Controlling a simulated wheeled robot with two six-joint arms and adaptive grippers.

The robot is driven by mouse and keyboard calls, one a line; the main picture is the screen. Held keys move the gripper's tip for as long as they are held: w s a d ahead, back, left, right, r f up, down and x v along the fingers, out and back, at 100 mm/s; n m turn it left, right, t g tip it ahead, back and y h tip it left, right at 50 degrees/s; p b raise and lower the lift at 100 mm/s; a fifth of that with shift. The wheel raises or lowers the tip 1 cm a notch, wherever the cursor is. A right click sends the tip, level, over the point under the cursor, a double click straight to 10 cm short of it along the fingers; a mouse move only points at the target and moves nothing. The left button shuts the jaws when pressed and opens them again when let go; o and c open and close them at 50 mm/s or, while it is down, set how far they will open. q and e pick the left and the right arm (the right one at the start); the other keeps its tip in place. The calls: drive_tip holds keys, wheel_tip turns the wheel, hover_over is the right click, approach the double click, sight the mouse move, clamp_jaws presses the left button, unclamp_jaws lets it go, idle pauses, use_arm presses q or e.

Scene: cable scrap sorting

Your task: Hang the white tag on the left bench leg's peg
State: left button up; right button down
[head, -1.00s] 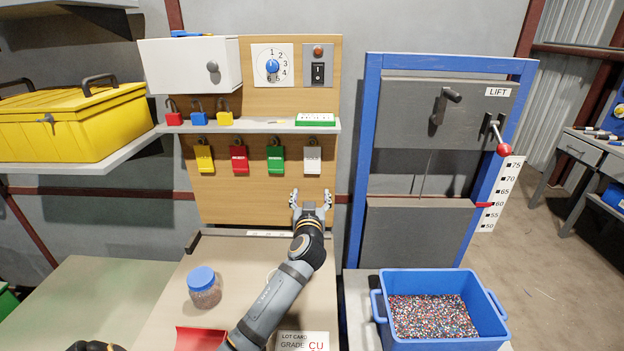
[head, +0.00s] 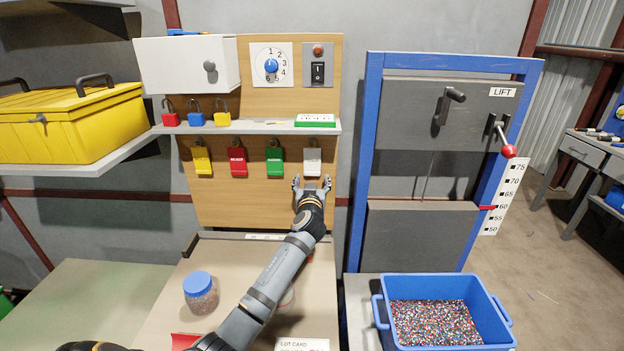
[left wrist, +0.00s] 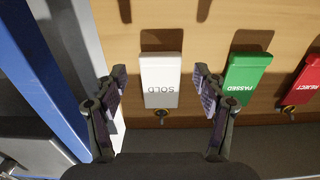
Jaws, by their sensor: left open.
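The white tag (head: 312,160) hangs from a peg on the wooden board (head: 250,205), at the right end of a row of tags. In the left wrist view the white tag (left wrist: 160,80) reads "SOLD" upside down, with its peg just below it in the picture. My left gripper (head: 311,184) is just below the tag in the head view. In the left wrist view its fingers (left wrist: 160,90) are open, one on each side of the tag, with gaps on both sides. I see no bench leg peg. My right gripper is not in view.
A green tag (head: 275,163), a red tag (head: 238,163) and a yellow tag (head: 202,159) hang left of the white one. A shelf (head: 250,127) with padlocks is above. A blue-framed lift (head: 367,170) stands at the right. A jar (head: 200,294) is on the bench.

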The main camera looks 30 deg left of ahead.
use_arm(q)
drive_tip(key=b+x, duration=0.1)
drive_tip(key=x, duration=0.1)
drive_tip(key=shift+w+a+f, duration=0.15)
drive_tip(key=shift+w+a, duration=0.15)
drive_tip(key=shift+w, duration=0.1)
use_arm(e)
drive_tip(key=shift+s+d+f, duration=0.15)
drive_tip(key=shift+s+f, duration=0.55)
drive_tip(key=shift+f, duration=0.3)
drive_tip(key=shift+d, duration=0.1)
use_arm(q)
drive_tip(key=c, duration=0.8)
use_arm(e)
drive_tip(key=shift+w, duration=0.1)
use_arm(q)
drive_tip(key=shift+r, duration=0.25)
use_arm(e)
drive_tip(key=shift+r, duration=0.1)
use_arm(q)
drive_tip(key=shift+r, duration=0.45)
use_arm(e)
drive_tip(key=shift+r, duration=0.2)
use_arm(q)
drive_tip(key=shift+s, duration=0.1)
drive_tip(key=p, duration=0.1)
approach(312, 170)
drive_tip(key=shift+x, duration=1.05)
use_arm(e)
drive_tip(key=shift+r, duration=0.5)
